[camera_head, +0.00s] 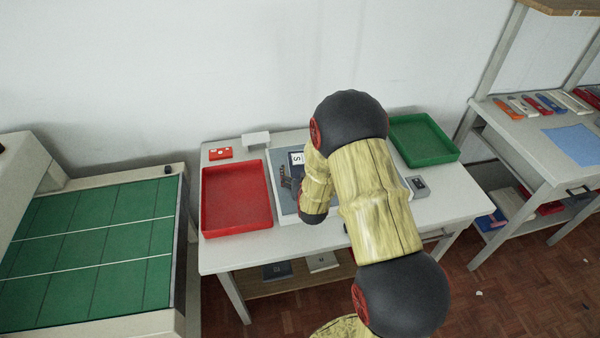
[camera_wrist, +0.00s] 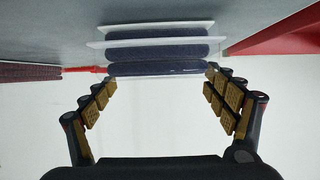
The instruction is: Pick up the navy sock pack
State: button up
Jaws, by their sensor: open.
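The navy sock pack (camera_wrist: 158,50) shows in the wrist view as dark navy rolls with pale card edges, beside a grey surface. My gripper (camera_wrist: 160,76) is open, with one fingertip at each side of the pack's near end. I cannot tell whether the fingers touch it. In the head view my arm covers much of the table's middle. A white label with dark print (camera_head: 297,158) shows left of my arm, on the grey mat; I cannot tell whether it belongs to the pack.
A red tray (camera_head: 204,198) stands left on the white table and a green tray (camera_head: 397,124) back right. A small red box (camera_head: 220,153) and a white block (camera_head: 256,140) lie behind the red tray. A dark grey item (camera_head: 418,184) lies right of my arm.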

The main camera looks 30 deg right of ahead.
jog(key=shift+x, duration=1.45)
jog(key=c, duration=0.3)
jog(key=c, duration=1)
jog(key=shift+c, duration=0.3)
jog(key=shift+r, duration=0.15)
